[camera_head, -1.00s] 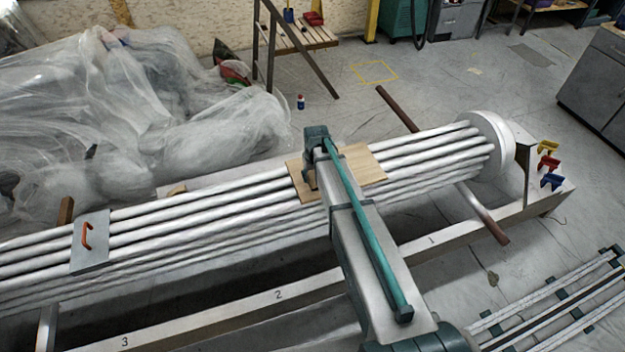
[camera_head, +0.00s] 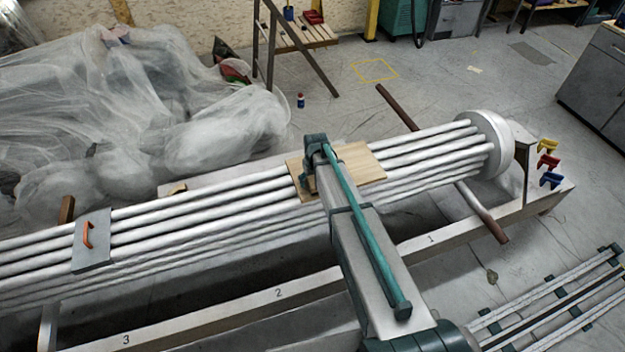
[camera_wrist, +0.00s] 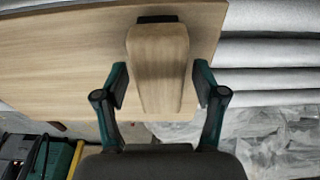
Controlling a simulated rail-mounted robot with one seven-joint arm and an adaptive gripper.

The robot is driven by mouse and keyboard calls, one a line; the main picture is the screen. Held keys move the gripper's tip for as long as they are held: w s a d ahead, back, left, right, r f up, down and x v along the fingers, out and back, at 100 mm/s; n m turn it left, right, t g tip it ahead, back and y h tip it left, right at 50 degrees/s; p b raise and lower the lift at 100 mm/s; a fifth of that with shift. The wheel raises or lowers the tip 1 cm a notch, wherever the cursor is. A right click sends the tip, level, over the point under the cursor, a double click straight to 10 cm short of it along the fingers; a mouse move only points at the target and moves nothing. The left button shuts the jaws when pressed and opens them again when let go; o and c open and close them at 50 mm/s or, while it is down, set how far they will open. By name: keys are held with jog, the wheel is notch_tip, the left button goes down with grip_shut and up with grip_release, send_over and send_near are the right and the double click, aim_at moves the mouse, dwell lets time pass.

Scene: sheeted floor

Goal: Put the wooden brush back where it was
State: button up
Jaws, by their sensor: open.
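The wooden brush (camera_wrist: 160,70) shows in the wrist view as a pale wooden block with a dark strip at its far end. It lies between the two teal fingers of my gripper (camera_wrist: 160,86), with a visible gap on each side. My gripper is open and not clamped on the brush. Behind the brush is a flat wooden board (camera_wrist: 65,50). In the head view the board (camera_head: 365,166) lies on top of the white tube bundle, and my gripper (camera_head: 309,186) is over its left part. The brush is hidden by my arm there.
White tubes (camera_head: 210,208) run across the scene to a round end plate (camera_head: 493,140). A grey plate with an orange handle (camera_head: 88,234) sits on them at left. Coloured clamps (camera_head: 549,162) stand at the right end. Plastic sheeting (camera_head: 130,110) covers the back left.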

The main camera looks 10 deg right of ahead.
aim_at(314, 181)
notch_tip(314, 181, up, 12)
jog(key=s+b, duration=0.2)
jog(key=s+f+g, duration=0.4)
jog(key=s+f, duration=1.5)
jog(key=s, duration=0.2)
jog(key=s+f+g, duration=0.2)
jog(key=s+f, duration=0.2)
jog(key=s, duration=1)
jog(key=s+f+m+g, duration=0.1)
jog(key=s+f, duration=0.4)
jog(key=s, duration=1)
jog(key=shift+s+f+g, duration=0.25)
jog(key=shift+g, duration=0.55)
